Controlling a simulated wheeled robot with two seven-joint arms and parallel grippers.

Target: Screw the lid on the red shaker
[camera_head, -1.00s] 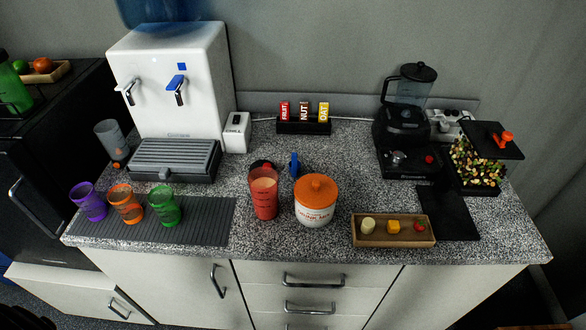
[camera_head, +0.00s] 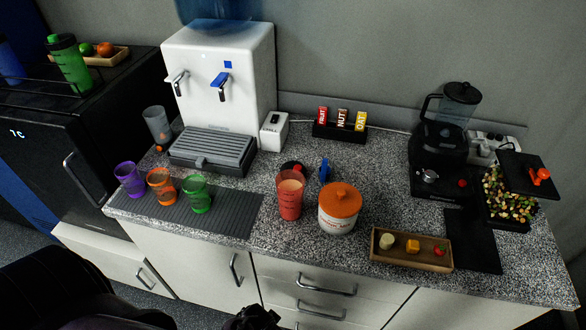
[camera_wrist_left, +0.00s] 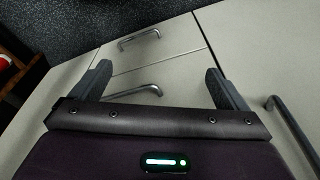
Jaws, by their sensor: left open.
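The red shaker (camera_head: 290,196) stands upright on the speckled counter, left of the orange-lidded tub. It is open at the top and holds a pale pink content. A small dark and red piece (camera_head: 293,168) lies just behind it, partly hidden; it may be the lid, but I cannot tell for sure. My left gripper (camera_wrist_left: 160,84) is open and empty in the wrist view, facing the drawer fronts below the counter. In the head view, a dark part of my left arm (camera_head: 252,318) shows at the bottom edge, apart from the shaker. My right gripper is not in view.
An orange-lidded tub (camera_head: 339,209) stands close to the shaker's right, with a blue object (camera_head: 326,171) behind. A wooden tray (camera_head: 411,263) is further right. Purple, orange and green cups stand on a grey mat (camera_head: 236,214) at left. A water dispenser (camera_head: 218,85) and blender (camera_head: 448,135) stand behind.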

